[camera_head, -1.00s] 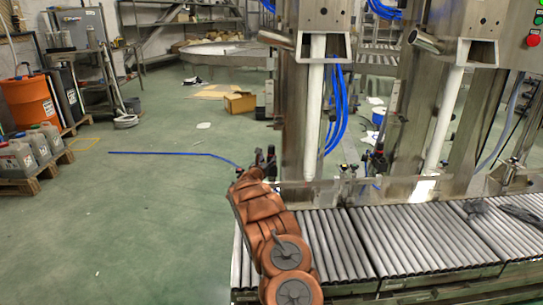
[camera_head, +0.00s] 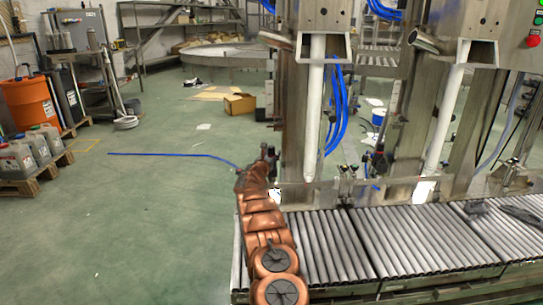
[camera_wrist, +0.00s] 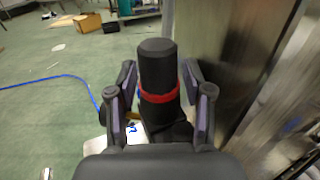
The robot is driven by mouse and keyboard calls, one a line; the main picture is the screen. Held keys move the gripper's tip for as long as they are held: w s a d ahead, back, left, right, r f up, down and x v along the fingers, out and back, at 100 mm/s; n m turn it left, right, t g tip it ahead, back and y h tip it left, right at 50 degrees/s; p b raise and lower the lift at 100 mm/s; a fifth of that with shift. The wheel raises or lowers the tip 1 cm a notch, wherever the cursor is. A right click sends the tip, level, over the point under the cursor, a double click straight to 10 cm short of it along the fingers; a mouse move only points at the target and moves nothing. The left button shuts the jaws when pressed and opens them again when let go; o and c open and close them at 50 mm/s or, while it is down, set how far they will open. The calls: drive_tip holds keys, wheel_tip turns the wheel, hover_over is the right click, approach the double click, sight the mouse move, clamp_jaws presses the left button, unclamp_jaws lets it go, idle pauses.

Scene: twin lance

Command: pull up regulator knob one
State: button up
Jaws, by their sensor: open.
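A black regulator knob (camera_wrist: 157,68) with a red ring (camera_wrist: 160,97) below its cap stands upright in the wrist view. My gripper (camera_wrist: 158,90) is open, with one finger on each side of the knob. A gap shows between the knob and the finger pads, at least on the left. In the head view my gripper (camera_head: 256,164) is small and dark at the far end of my copper-coloured arm, by the left steel column. The knob cannot be made out clearly there.
A steel column (camera_wrist: 235,55) rises close to the right of my gripper. A roller conveyor (camera_head: 415,245) runs along the front right, with white lance tubes (camera_head: 315,110) above it. A blue hose (camera_head: 170,154) lies on the open green floor at left.

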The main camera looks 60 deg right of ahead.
drive_tip(key=shift+c, duration=0.3)
clamp_jaws()
idle(0.4)
